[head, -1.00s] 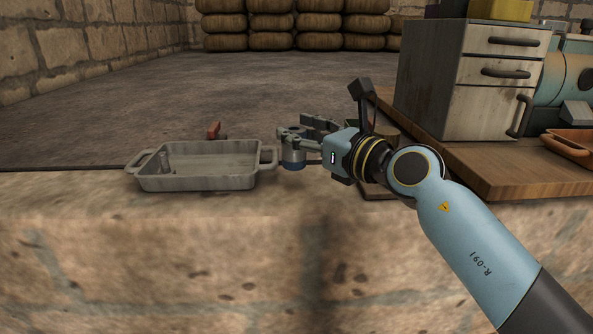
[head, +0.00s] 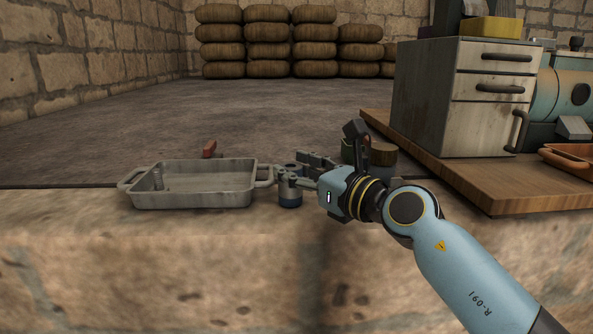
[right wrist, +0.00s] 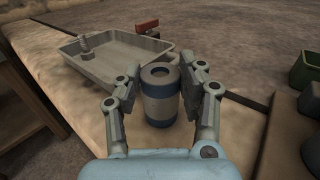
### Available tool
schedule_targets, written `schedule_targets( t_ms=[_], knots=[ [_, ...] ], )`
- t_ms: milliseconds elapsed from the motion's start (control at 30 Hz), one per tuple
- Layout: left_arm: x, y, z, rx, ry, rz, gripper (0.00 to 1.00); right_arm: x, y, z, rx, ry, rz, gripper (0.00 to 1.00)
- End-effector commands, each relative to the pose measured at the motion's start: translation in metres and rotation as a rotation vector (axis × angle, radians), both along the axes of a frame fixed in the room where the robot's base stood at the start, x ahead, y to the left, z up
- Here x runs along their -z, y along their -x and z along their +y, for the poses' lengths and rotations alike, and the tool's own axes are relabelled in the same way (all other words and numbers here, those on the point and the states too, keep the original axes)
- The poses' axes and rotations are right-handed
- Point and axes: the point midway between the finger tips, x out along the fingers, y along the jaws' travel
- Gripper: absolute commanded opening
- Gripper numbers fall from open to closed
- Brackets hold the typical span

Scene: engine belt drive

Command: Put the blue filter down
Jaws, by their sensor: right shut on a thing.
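The blue filter (head: 290,198) is a small upright cylinder, grey with blue bands at its top and bottom in the right wrist view (right wrist: 158,100). My right gripper (right wrist: 161,76) is shut on it, one finger on each side. In the head view the right gripper (head: 291,178) comes in from the right and holds the filter just right of the grey tray's handle. The filter's base is level with the tray's base, at the stone ledge (head: 200,235). Whether it touches the ledge I cannot tell. My left gripper is not in view.
The grey tray (head: 195,199) holds a small upright metal part (head: 158,179). A red thing (head: 209,149) shows behind it. Dark round containers (head: 381,153) stand behind my right wrist. A wooden board (head: 480,190) with a drawer cabinet (head: 425,95) is at the right.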

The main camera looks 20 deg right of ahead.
Motion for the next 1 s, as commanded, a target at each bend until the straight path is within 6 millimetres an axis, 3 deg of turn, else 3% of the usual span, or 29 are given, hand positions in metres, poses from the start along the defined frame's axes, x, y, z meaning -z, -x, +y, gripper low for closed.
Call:
schedule_targets(
  t_ms=[67, 100, 267, 633, 1000],
  knots=[
    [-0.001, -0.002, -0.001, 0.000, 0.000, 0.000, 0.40, 0.002, 0.000, 0.000, 0.000, -0.001, 0.000, 0.03],
    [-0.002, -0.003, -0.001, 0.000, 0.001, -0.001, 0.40, 0.002, 0.000, 0.000, 0.000, -0.001, 0.001, 0.42],
    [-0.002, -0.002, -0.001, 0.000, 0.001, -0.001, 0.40, 0.002, 0.000, 0.000, 0.000, -0.001, 0.001, 0.63],
    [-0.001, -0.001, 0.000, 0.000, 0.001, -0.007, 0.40, -0.002, 0.002, -0.001, 0.000, 0.001, 0.001, 0.63],
    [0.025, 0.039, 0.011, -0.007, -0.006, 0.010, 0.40, -0.001, 0.076, -0.028, -0.002, 0.005, 0.004, 0.63]
  ],
)
